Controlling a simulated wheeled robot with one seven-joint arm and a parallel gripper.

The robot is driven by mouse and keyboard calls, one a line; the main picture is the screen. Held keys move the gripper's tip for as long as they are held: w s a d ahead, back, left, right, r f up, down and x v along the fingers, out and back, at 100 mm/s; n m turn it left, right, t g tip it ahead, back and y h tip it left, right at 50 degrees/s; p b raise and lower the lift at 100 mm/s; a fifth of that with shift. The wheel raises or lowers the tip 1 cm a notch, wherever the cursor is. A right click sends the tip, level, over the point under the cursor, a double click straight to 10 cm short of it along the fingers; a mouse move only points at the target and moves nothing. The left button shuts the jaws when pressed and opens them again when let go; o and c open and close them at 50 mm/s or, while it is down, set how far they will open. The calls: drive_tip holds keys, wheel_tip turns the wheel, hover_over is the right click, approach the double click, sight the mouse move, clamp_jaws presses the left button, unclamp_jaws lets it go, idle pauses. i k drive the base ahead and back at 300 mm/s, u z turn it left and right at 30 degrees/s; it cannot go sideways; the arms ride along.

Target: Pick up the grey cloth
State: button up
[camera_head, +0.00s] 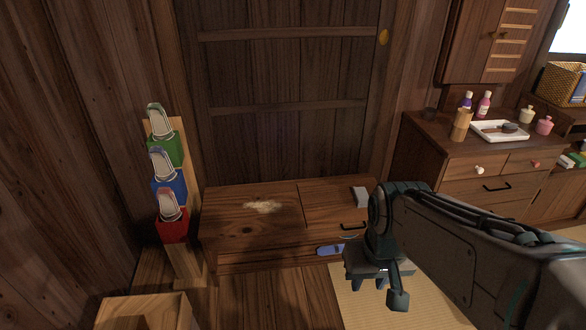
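A small light-grey block-like thing (360,196), which may be the folded grey cloth, lies on the right part of a low wooden cabinet top (225,215). My gripper (370,285) hangs in front of the cabinet, below and to the right of the grey thing in the picture, apart from it. Its two short fingertips look spread with nothing visible between them. My arm comes in from the right and hides the cabinet's right end.
A pale powdery patch (263,207) marks the cabinet top. A blue object (330,249) lies by the cabinet's front. A stepped rack with coloured bins (170,185) stands left, a wooden box (145,312) front left. A sideboard with a white tray (498,131) stands right.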

sight(361, 196)
drive_tip(key=z, duration=0.1)
drive_tip(key=k, duration=0.35)
drive_tip(key=u, duration=0.6)
drive_tip(key=i, duration=1.55)
drive_tip(key=z, duration=1.4)
drive_tip(key=i, duration=0.55)
drive_tip(key=z, duration=0.4)
